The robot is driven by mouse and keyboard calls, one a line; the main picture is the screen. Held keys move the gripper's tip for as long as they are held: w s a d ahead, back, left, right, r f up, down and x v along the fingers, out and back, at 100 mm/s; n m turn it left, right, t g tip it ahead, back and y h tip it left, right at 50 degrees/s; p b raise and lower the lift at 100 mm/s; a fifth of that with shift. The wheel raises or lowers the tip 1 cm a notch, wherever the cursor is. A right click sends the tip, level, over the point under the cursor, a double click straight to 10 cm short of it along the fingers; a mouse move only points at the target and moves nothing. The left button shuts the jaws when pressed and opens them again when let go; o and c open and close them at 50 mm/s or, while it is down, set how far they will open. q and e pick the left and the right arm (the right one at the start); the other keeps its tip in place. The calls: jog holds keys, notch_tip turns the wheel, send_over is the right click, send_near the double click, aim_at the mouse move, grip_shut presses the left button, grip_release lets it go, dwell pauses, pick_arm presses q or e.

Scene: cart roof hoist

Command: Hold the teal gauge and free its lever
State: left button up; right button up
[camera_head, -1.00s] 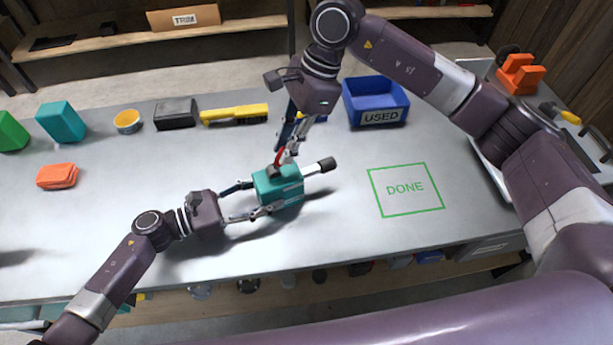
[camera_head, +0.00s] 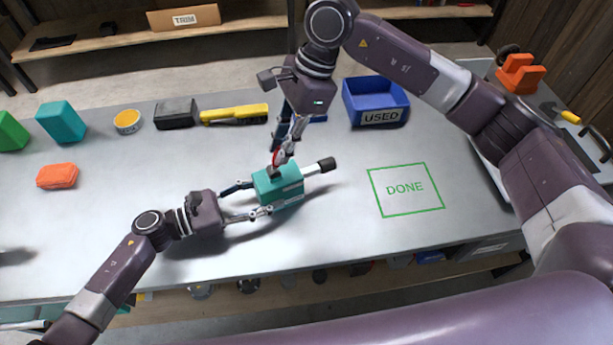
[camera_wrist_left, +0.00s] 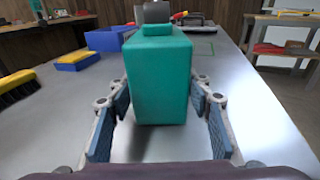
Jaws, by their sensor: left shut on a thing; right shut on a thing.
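The teal gauge (camera_head: 279,187), a box with a white stem and black end cap (camera_head: 326,164) pointing right, is near the middle of the bench. My left gripper (camera_head: 261,197) is shut on its sides; in the left wrist view the gauge (camera_wrist_left: 160,80) fills the space between the finger pads. A red lever (camera_head: 276,157) stands at a dark mount on top of the gauge. My right gripper (camera_head: 281,156) comes down from above and is shut on the lever. Its fingers partly hide the lever.
The green DONE outline (camera_head: 405,188) is empty on the right. A blue USED bin (camera_head: 376,102) stands behind. A yellow brush (camera_head: 234,114), black box (camera_head: 175,113), yellow tin (camera_head: 127,121), teal block (camera_head: 61,122) and orange cloth (camera_head: 57,176) lie left. The front of the bench is clear.

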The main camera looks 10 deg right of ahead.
jog(key=shift+s+a+r, duration=0.1)
jog(key=shift+s+a, duration=0.15)
jog(key=shift+a, duration=0.25)
jog(key=o, duration=0.9)
jog(key=shift+w, duration=0.1)
jog(key=shift+d+r, duration=0.1)
jog(key=shift+w+d+r, duration=0.1)
jog(key=shift+r, duration=0.15)
jog(key=v, duration=0.5)
jog(key=shift+d+r, duration=0.1)
jog(key=shift+r, duration=0.05)
